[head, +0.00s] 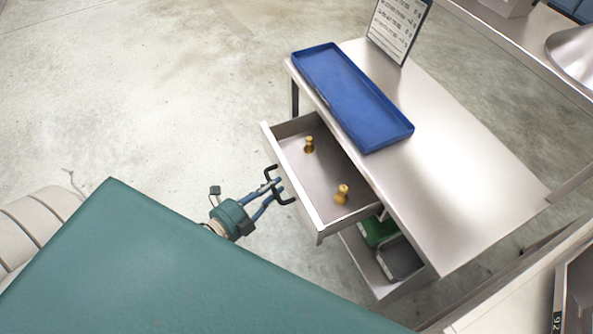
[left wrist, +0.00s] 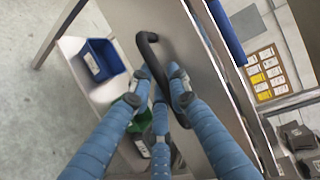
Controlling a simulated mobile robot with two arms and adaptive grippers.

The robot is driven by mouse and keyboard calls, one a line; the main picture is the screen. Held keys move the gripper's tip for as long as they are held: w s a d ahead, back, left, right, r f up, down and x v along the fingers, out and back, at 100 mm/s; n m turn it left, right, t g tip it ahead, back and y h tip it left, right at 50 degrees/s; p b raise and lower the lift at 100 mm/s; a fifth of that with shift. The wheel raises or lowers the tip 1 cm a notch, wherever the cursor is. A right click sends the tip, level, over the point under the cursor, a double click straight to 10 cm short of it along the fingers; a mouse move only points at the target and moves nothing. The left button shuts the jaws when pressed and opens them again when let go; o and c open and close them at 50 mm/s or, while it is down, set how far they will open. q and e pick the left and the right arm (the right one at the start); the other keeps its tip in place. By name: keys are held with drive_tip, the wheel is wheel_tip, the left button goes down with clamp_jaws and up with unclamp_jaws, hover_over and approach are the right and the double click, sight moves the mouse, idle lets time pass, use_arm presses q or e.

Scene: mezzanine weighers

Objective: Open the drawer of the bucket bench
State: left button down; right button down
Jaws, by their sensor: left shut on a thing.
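The bucket bench (head: 480,170) is a light metal table on the right of the head view. Its drawer (head: 318,178) stands pulled out towards me, with two small brass weights (head: 308,145) (head: 342,194) inside. A black bar handle (head: 279,187) is on the drawer front; it also shows in the left wrist view (left wrist: 148,44). My left gripper (head: 277,188), with blue fingers, is shut on the handle; the fingers close around it in the left wrist view (left wrist: 164,80). My right gripper is not in view.
A blue tray (head: 350,95) and a sign board (head: 398,28) are on the bench top. Below the drawer, a shelf holds a green bin (head: 377,230) and a dark grey bin (head: 399,260). The floor left of the bench is clear.

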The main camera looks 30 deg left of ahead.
use_arm(q)
drive_tip(key=s+a, duration=0.5)
drive_tip(key=s, duration=0.1)
drive_tip(key=shift+s, duration=0.35)
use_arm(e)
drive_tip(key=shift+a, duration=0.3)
use_arm(q)
drive_tip(key=shift+a, duration=0.1)
drive_tip(key=c, duration=1.6)
unclamp_jaws()
drive_tip(key=shift+c, duration=0.2)
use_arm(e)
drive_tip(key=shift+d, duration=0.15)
use_arm(q)
drive_tip(key=v, duration=1.2)
